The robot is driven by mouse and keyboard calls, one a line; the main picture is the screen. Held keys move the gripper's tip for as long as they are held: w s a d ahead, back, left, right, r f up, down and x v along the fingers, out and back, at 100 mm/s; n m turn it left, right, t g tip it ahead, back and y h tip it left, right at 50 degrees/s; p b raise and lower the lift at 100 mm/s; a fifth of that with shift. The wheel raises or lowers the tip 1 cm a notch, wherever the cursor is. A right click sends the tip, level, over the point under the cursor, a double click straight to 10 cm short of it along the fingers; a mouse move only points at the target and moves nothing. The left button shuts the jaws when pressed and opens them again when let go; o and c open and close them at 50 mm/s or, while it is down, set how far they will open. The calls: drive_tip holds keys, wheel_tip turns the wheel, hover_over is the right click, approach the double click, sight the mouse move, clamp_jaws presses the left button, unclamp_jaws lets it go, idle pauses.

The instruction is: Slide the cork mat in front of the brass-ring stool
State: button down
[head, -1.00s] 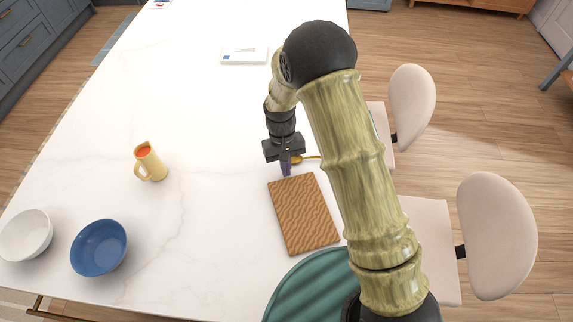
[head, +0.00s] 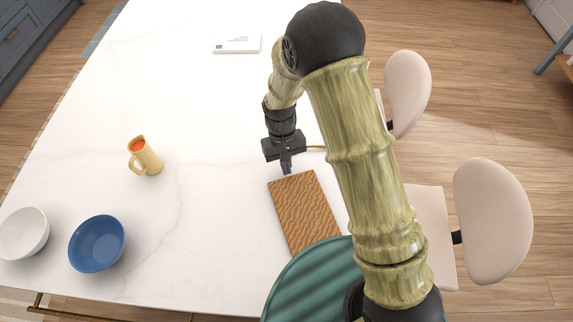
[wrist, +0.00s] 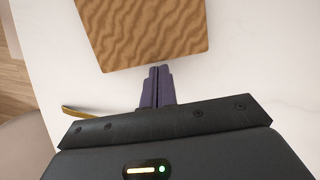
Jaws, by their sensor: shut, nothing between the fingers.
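The cork mat (head: 305,212), a brown rectangle with wavy dark lines, lies flat on the white table near its right edge. In the wrist view the mat (wrist: 140,30) fills the upper middle. My gripper (head: 286,169) is shut and empty, pointing down just beyond the mat's far edge. In the wrist view its purple fingertips (wrist: 155,72) are together right at the mat's edge; I cannot tell whether they touch it. Two pale stools or chairs stand along the table's right side, a nearer one (head: 492,220) and a farther one (head: 408,92). No brass ring shows on either.
A thin brass-coloured object (wrist: 85,112) lies beside my gripper, partly hidden. A yellow jug (head: 146,156), a blue bowl (head: 97,244) and a white bowl (head: 24,233) stand at the left. A white box (head: 237,44) lies farther back. The table between is clear.

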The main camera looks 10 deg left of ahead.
drive_tip(key=p+v, duration=0.7)
drive_tip(key=v, duration=0.2)
drive_tip(key=shift+r, duration=0.35)
drive_tip(key=d+r+m+t+y, duration=0.1)
drive_tip(key=d+r+m+t, duration=0.1)
drive_tip(key=d+r, duration=0.8)
drive_tip(key=s+d+r+m+t, duration=0.1)
drive_tip(key=s+d+r, duration=0.1)
drive_tip(key=d, duration=0.5)
drive_tip(key=s+d+r+m+t+b, duration=0.1)
drive_tip(key=s+d+r+m+t, duration=0.1)
drive_tip(key=s+d, duration=0.3)
drive_tip(key=d, duration=0.3)
drive_tip(key=shift+m, duration=0.3)
drive_tip(key=shift+w+r, duration=0.1)
drive_tip(key=shift+r, duration=0.05)
